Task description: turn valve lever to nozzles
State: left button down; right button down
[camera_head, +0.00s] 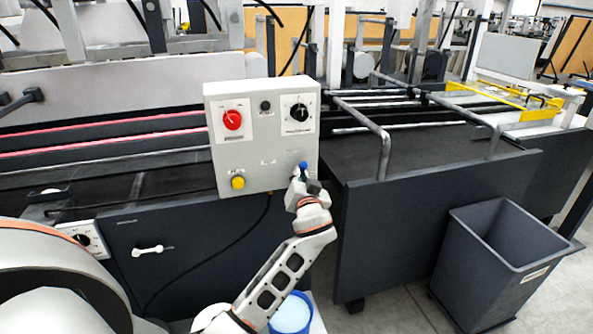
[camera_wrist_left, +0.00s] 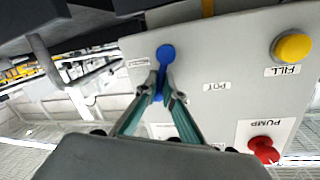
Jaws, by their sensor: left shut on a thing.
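The valve lever (camera_head: 303,165) is blue and sits at the lower right of the grey control box (camera_head: 262,92). In the left wrist view the blue lever (camera_wrist_left: 166,54) shows between and beyond my fingertips, with the panel upside down. My left gripper (camera_head: 302,181) reaches up to it from below and is shut on it; its fingers (camera_wrist_left: 163,88) close around the lever in the left wrist view. The fingers hide part of the lever. A POT label (camera_wrist_left: 217,87) is beside the lever, and a small label on its other side is too small to read. My right gripper is not in view.
The box also carries a red knob (camera_head: 232,120), a black dial (camera_head: 299,112) and a yellow button (camera_head: 238,182). A blue bucket (camera_head: 291,313) with pale contents stands below my left forearm. A grey bin (camera_head: 478,275) stands on the floor at right.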

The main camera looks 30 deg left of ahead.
pick_arm(q)
jog(key=shift+w+d+f+m+g+p, duration=0.15)
jog(key=shift+w+d+m+g+p, duration=0.1)
jog(key=shift+m+p, duration=0.55)
jog(key=shift+w+d+f+m+g+p, duration=0.15)
jog(key=shift+w+d+m+p, duration=0.2)
jog(key=shift+m, duration=0.75)
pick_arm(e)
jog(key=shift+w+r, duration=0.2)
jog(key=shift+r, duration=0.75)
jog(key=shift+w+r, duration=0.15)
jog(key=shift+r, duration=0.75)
pick_arm(q)
jog(key=shift+s+a, duration=0.1)
jog(key=shift+a, duration=0.05)
jog(key=c, duration=2.2)
grip_release()
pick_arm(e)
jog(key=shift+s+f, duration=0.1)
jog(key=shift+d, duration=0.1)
pick_arm(q)
jog(key=v, duration=1.2)
jog(key=shift+f, duration=0.1)
